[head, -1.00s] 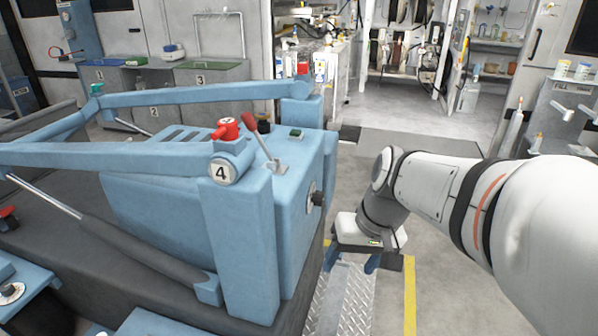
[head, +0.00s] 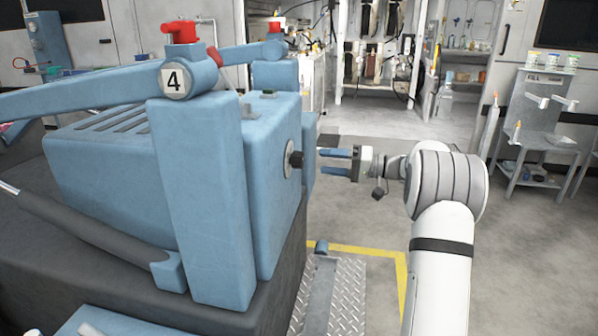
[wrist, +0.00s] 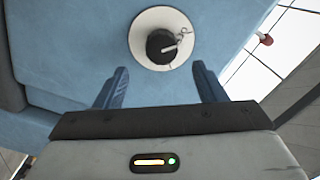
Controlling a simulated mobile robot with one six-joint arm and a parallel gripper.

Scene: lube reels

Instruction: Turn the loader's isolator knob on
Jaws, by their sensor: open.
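The isolator knob (head: 295,159) is a black knob on a round pale plate, on the right face of the blue loader (head: 225,180) marked 4. In the wrist view the knob (wrist: 161,46) shows a pale line across its face, and the round plate (wrist: 142,22) carries small markings that I cannot read. My gripper (head: 336,160) is open, its two blue fingers pointing left at the knob with a gap between. In the wrist view my gripper (wrist: 160,85) has its fingertips to either side and short of the knob, not touching it.
A blue upright post (head: 205,200) of the loader stands left of the knob. A metal tread plate (head: 335,290) and yellow floor line lie below. A grey side table (head: 540,145) stands at right. The floor right of the loader is largely clear.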

